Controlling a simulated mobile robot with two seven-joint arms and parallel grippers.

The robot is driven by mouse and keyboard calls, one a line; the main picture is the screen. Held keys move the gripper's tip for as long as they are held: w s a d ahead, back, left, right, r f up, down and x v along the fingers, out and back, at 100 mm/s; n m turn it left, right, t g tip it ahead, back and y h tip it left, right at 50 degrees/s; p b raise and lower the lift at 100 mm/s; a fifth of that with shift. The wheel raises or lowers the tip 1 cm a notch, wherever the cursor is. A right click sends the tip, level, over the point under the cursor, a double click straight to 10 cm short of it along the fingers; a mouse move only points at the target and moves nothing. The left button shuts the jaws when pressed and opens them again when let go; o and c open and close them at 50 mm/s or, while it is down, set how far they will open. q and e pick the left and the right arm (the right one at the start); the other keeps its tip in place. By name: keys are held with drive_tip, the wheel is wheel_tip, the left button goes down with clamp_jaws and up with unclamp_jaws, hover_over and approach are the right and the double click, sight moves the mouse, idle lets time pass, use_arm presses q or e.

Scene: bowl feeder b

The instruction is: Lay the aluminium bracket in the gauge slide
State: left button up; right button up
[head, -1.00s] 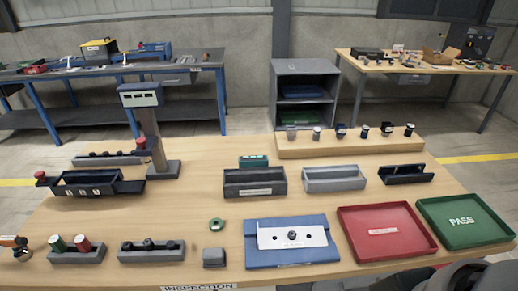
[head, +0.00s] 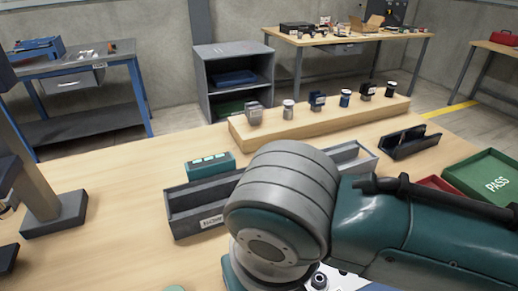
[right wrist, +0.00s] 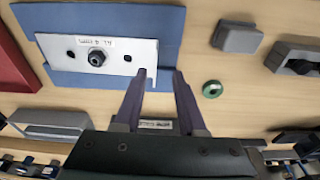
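The aluminium bracket, a pale flat plate with holes, a dark knob and a label (right wrist: 112,70), lies on a blue mat (right wrist: 168,18) in the right wrist view. In the head view, my right arm hides most of it. My right gripper (right wrist: 160,73) is open above the bracket's edge. One finger overlaps a corner of the plate and the other is over the mat; I cannot tell whether either touches. A dark gauge stand (head: 55,213) is at the left of the head view. A dark part beside it, possibly the slide, is cut off by the picture edge. My left gripper is out of view.
A green ring (right wrist: 212,89) and a grey block (right wrist: 238,38) lie beside the mat. A dark bin (head: 186,222), a wooden riser (head: 240,132) with several small parts and a green PASS tray (head: 485,180) are on the table. The table's left middle is clear.

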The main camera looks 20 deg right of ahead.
drive_tip(key=f, duration=0.1)
drive_tip(key=w+f, duration=0.1)
drive_tip(key=f, duration=0.1)
drive_tip(key=f+b, duration=0.1)
drive_tip(key=f, duration=0.1)
drive_tip(key=shift+w+d+f, duration=0.15)
drive_tip(key=shift+w+d, duration=0.05)
drive_tip(key=shift+d, duration=0.15)
clamp_jaws()
idle(1.1)
